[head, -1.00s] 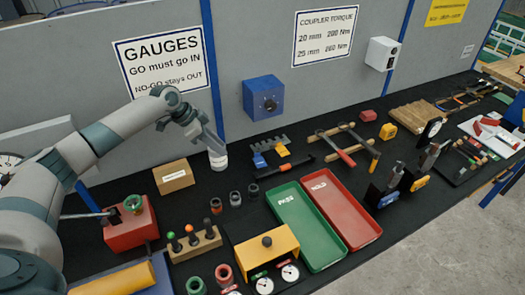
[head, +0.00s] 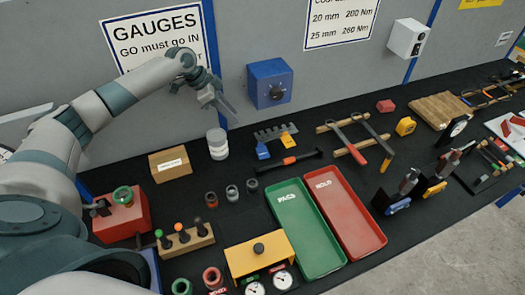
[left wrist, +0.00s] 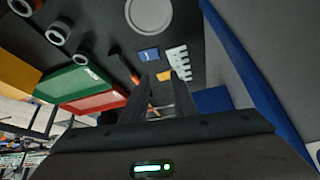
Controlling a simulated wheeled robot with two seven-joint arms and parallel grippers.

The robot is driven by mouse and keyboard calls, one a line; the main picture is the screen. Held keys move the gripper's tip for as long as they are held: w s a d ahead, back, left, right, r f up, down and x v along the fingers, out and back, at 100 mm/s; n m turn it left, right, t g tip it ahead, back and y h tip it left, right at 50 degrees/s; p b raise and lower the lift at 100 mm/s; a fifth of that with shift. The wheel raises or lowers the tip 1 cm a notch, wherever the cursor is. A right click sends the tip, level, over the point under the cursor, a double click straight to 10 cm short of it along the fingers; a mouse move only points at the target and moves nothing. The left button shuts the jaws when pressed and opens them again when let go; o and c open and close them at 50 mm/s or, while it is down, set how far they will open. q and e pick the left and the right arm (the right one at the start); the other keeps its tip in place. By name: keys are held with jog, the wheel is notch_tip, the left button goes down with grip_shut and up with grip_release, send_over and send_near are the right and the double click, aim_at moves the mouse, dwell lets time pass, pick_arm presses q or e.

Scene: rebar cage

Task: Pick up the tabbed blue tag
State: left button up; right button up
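The blue tag (head: 263,152) lies on the black bench top, at the front left of a grey toothed rack (head: 276,132). An orange-yellow tag (head: 287,141) is just right of it. In the left wrist view the blue tag (left wrist: 150,55) shows beyond the fingertips, next to the pale rack (left wrist: 178,62). Its tab is too small to make out. My left gripper (head: 224,104) is in the air near the back panel, left of and above the tag. Its fingers (left wrist: 161,80) are apart with nothing between them. My right gripper is not in view.
A white round container (head: 217,142) stands left of the blue tag, below my left gripper. A blue box (head: 269,83) is on the panel behind. A dark orange-banded tool (head: 290,161) lies in front. Green (head: 306,240) and red (head: 350,222) trays are nearer.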

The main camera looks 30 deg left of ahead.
pick_arm(q)
jog(key=b, duration=0.8)
send_near(261, 150)
jog(key=shift+w+a+r, duration=0.15)
jog(key=shift+w+a, duration=0.05)
jog(key=shift+w, duration=0.3)
jog(key=shift+w+a+r, duration=0.1)
jog(key=shift+w+a, duration=0.05)
jog(key=shift+w, duration=0.35)
jog(key=shift+w+d+f, duration=0.25)
jog(key=shift+d+f, duration=0.1)
jog(key=shift+f, duration=0.2)
jog(key=shift+f+b, duration=0.1)
jog(key=shift+b, duration=0.25)
jog(key=b+x, duration=0.4)
jog(key=x, duration=0.1)
jog(key=shift+d, duration=0.25)
grip_shut()
